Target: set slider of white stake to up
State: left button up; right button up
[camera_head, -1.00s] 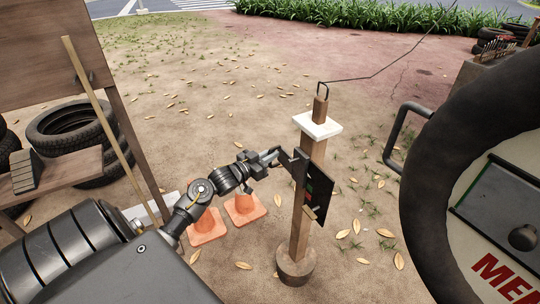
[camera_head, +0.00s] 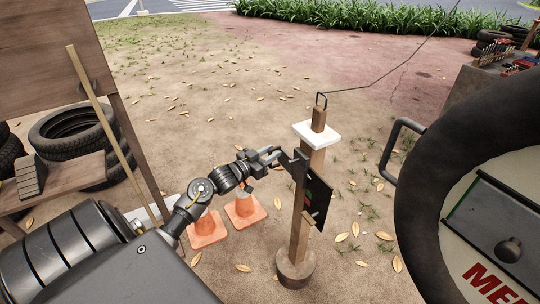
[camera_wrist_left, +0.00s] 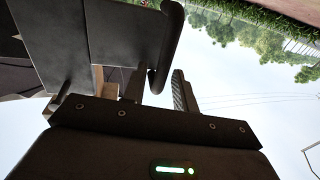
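The stake is a wooden post (camera_head: 300,230) with a white square plate (camera_head: 317,134) near its top. My left gripper (camera_head: 273,157) is at the bracket's left end. In the left wrist view the fingers (camera_wrist_left: 158,92) are apart, with the dark rounded edge of a plate (camera_wrist_left: 160,62) reaching between them. Sky shows beside the right finger; contact is unclear. My right gripper is not in view.
Orange cones (camera_head: 243,210) stand on the ground left of the post. Tyres (camera_head: 72,135) and a wooden rack (camera_head: 75,175) are at the left. A large black wheel (camera_head: 430,200) and a metal handle (camera_head: 396,150) crowd the right. A wire runs from the post's top.

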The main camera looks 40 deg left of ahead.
pick_arm(q)
jog(key=shift+f, duration=0.15)
jog(key=shift+s, duration=0.2)
jog(key=s+a, duration=0.1)
jog(key=s, duration=0.9)
jog(key=shift+s+a, duration=0.2)
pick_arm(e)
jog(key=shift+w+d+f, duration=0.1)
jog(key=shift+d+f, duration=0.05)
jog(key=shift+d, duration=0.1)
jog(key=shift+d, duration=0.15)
